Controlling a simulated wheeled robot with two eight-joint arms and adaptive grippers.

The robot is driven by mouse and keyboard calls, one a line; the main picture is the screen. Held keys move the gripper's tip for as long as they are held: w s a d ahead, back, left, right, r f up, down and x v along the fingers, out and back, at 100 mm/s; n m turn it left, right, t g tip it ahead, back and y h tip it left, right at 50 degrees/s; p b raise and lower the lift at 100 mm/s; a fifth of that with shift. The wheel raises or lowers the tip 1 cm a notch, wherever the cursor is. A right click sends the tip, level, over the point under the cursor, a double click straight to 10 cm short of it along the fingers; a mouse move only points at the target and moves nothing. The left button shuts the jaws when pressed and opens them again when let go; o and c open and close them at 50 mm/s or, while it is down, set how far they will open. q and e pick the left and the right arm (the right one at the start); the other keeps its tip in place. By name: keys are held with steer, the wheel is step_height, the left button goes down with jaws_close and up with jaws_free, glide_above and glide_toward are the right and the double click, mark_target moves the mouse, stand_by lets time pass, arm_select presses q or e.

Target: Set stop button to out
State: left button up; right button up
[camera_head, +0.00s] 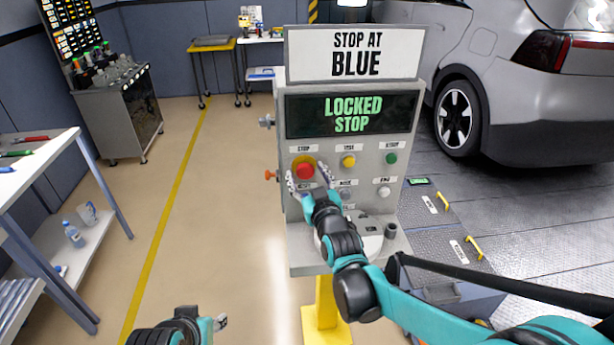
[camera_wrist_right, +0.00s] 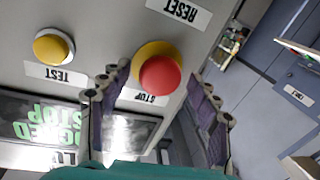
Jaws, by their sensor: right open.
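The red stop button (camera_head: 304,171) with its yellow collar sits at the left of the grey control panel's upper button row. In the right wrist view, the same stop button (camera_wrist_right: 160,75) shows upside down as a red cap on a yellow ring. My right gripper (camera_head: 308,182) is open in front of it, one finger to each side. In the wrist view, the fingers (camera_wrist_right: 158,88) are spread with the button between and beyond them; I cannot tell whether they touch it. The display (camera_head: 350,115) reads LOCKED STOP. My left gripper (camera_head: 218,322) is partly visible at the bottom, away from the panel.
A yellow test button (camera_head: 348,161) and a green button (camera_head: 391,159) share the row. An orange knob (camera_head: 271,175) sticks out at the panel's left side. A sign (camera_head: 355,54) above reads STOP AT BLUE.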

jaws_close()
steer(key=shift+s, duration=0.75)
jaws_free()
steer(key=shift+s, duration=0.1)
steer(key=shift+d, duration=0.1)
steer(key=s+d, duration=0.2)
steer(key=s, duration=0.9)
steer(key=shift+s+d, duration=0.15)
steer(key=shift+s, duration=0.25)
